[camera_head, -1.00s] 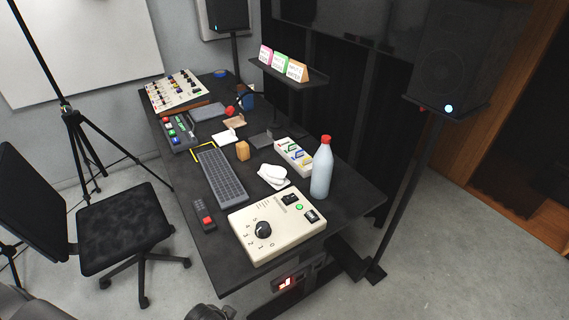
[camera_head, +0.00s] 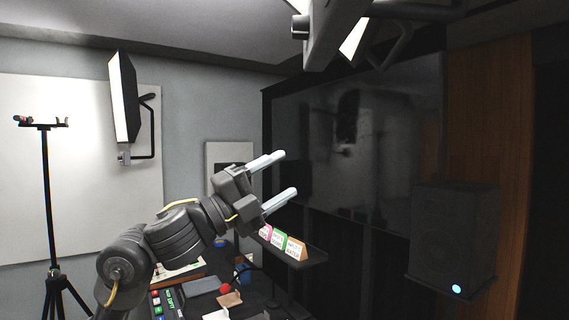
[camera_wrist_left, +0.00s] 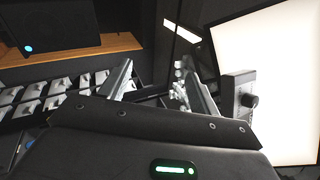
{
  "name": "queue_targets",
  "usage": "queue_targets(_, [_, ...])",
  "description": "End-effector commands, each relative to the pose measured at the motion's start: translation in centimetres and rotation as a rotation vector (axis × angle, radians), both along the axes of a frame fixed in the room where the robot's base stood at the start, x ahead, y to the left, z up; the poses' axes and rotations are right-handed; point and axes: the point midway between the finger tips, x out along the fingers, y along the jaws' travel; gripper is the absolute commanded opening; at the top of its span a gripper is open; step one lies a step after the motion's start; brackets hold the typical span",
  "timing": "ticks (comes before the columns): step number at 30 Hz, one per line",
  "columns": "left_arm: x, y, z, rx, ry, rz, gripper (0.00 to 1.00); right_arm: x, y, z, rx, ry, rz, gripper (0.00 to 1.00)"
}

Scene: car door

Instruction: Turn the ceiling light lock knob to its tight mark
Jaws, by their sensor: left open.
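A ceiling light (camera_head: 335,28) hangs at the top of the head view, with a dark round knob (camera_head: 299,27) on its left side. In the left wrist view, a dark knob (camera_wrist_left: 250,99) sits on a grey bracket beside a bright light panel (camera_wrist_left: 285,60). Its tight mark is too small to make out. My left gripper (camera_head: 286,174) is raised below the ceiling light, open and empty, its fingers pointing right and slightly up. In the left wrist view the knob is right of the open fingers (camera_wrist_left: 158,82), apart from them. My right gripper is not in view.
Another panel light (camera_head: 124,98) hangs at the left. A shelf (camera_head: 315,255) with small coloured cards is below my left gripper. A speaker (camera_head: 455,240) stands at the right, before a dark glossy screen (camera_head: 350,140). The space around my fingers looks clear.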

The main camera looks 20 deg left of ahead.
Motion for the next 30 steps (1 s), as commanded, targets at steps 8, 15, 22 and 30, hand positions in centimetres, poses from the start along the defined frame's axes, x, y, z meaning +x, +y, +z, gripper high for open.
queue_targets(8, [-15.7,-0.3,14.6,0.407,-0.535,0.04,0.62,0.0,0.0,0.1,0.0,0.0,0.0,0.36])
queue_targets(15, [-23.6,0.5,17.9,0.598,-0.741,0.115,0.62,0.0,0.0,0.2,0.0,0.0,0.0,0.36])
queue_targets(22, [-25.4,0.7,18.4,0.64,-0.784,0.135,0.62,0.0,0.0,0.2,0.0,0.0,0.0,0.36])
queue_targets(30, [-24.4,-1.2,19.6,0.64,-0.784,0.13,0.62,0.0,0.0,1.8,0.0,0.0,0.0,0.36])
